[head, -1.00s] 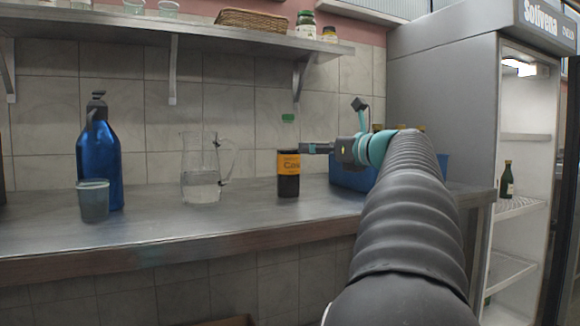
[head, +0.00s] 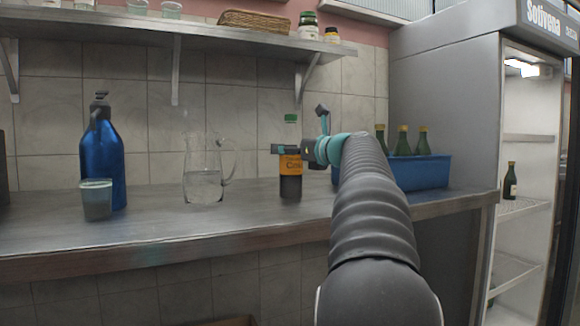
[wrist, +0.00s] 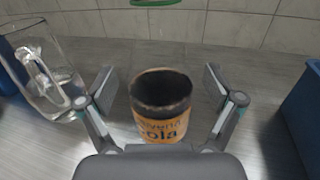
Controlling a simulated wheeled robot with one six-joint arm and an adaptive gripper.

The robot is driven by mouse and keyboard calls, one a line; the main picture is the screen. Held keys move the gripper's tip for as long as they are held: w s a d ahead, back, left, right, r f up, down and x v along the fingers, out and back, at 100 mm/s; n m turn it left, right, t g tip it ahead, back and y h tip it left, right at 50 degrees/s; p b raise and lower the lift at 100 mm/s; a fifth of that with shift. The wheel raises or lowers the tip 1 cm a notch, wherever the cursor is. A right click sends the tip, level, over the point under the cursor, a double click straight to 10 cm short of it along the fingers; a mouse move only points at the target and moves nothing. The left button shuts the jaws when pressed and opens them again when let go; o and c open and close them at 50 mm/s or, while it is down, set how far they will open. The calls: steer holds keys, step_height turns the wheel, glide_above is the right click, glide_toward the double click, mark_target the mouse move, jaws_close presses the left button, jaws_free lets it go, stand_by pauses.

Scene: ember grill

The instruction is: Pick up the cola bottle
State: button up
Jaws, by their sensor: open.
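The cola bottle (head: 290,186) stands upright on the metal counter, dark with an orange label and a green cap. My gripper (head: 280,149) is level with its upper part in the head view and covers part of it there. In the wrist view the bottle (wrist: 162,125) stands between the two spread fingers of my gripper (wrist: 158,75), with a visible gap on each side. Its label faces the camera, and a green ring shows at the top edge. The gripper is open and holds nothing.
A glass pitcher (head: 203,186) stands left of the bottle and close to the left finger in the wrist view. A blue crate (head: 425,173) with green bottles is to the right. A blue flask (head: 102,160) and a cup (head: 96,200) stand farther left. A shelf (head: 150,27) hangs above.

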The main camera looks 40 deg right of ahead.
steer(key=c, duration=1.6)
steer(key=shift+r, duration=0.1)
